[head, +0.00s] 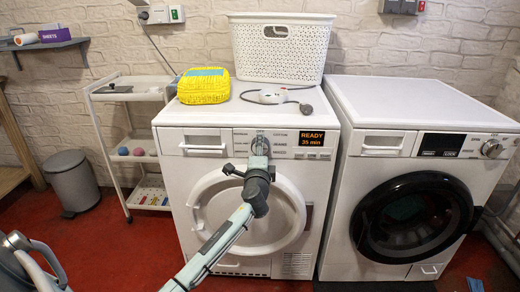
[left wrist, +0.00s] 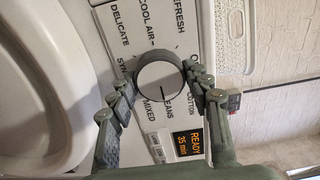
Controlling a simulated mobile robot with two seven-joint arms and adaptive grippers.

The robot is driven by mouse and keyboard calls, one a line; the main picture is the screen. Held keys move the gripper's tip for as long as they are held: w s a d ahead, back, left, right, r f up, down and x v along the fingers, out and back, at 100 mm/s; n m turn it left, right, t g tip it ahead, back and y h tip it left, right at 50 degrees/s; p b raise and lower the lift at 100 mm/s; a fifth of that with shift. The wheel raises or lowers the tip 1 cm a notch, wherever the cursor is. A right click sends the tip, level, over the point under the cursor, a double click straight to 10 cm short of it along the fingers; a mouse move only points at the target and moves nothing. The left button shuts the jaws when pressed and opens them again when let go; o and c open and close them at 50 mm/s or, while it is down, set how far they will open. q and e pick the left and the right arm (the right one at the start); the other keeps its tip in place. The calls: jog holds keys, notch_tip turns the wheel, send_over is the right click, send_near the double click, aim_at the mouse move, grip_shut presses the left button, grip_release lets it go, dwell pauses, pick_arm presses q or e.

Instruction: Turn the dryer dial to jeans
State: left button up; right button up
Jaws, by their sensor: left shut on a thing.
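The white dryer (head: 174,180) stands at centre-left with its round door closed. Its display (head: 311,138) reads READY, 35 min. My left gripper (head: 260,147) is at the dial on the dryer's front panel and mostly hides it in the head view. In the left wrist view, the round dial (left wrist: 160,84) sits between the two fingers of my left gripper (left wrist: 161,80), which is shut on it. Labels ring the dial; the JEANS label (left wrist: 168,107) is on its lower side, beside MIXED. My right gripper is out of view.
A washing machine (head: 350,200) with a dark door stands to the right. A white trolley (head: 122,95) and grey bin (head: 74,185) stand left. Red floor lies in front.

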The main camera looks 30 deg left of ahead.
pick_arm(q)
jog(key=o, duration=1.2)
jog(key=shift+c, duration=0.2)
jog(key=v, duration=1.2)
jog(key=x, duration=1.1)
jog(key=shift+w+a, duration=0.15)
jog(key=shift+w, duration=0.2)
jog(key=shift+w+a, duration=0.1)
jog(key=shift+w, duration=0.05)
